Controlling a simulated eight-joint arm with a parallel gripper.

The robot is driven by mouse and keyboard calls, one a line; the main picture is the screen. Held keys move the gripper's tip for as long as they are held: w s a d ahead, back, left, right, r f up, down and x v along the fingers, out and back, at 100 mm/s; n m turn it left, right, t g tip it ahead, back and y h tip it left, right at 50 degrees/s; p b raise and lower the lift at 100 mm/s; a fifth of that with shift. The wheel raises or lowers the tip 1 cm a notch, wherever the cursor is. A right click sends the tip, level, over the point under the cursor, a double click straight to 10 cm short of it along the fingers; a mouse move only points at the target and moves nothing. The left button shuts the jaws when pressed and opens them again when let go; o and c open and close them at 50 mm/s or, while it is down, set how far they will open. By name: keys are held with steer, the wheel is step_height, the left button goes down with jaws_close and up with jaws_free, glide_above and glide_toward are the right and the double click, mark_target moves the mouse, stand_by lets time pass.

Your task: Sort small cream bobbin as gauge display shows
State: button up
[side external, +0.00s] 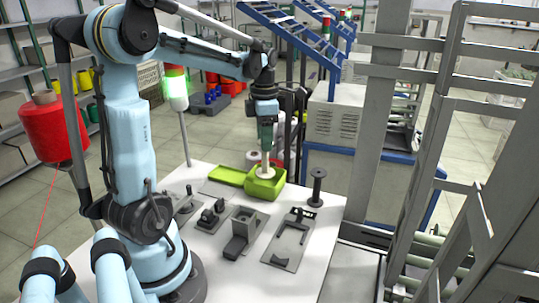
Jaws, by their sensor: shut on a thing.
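My gripper (266,147) points down over the green box (275,187) at the back of the white table. It is shut on the small cream bobbin (266,170), which hangs upright below the fingers. The bobbin's lower end is at or just inside the box's opening; I cannot tell whether it touches the floor of the box. A flat green tray (229,176) adjoins the box on the left. A grey gauge-like fixture (242,226) stands at the middle of the table. No display reading can be made out.
A dark spool on a stand (317,187) is right of the box. Small fixtures (212,216) and a flat fixture plate (290,240) lie in front. A signal lamp (176,85) glows green behind the table. A red yarn cone (46,128) hangs at left.

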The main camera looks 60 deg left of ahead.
steer(key=shift+f, duration=0.35)
steer(key=shift+f, duration=1)
steer(key=shift+f, duration=0.95)
steer(key=o, duration=0.9)
steer(key=shift+r, duration=3.5)
steer(key=shift+d, duration=0.1)
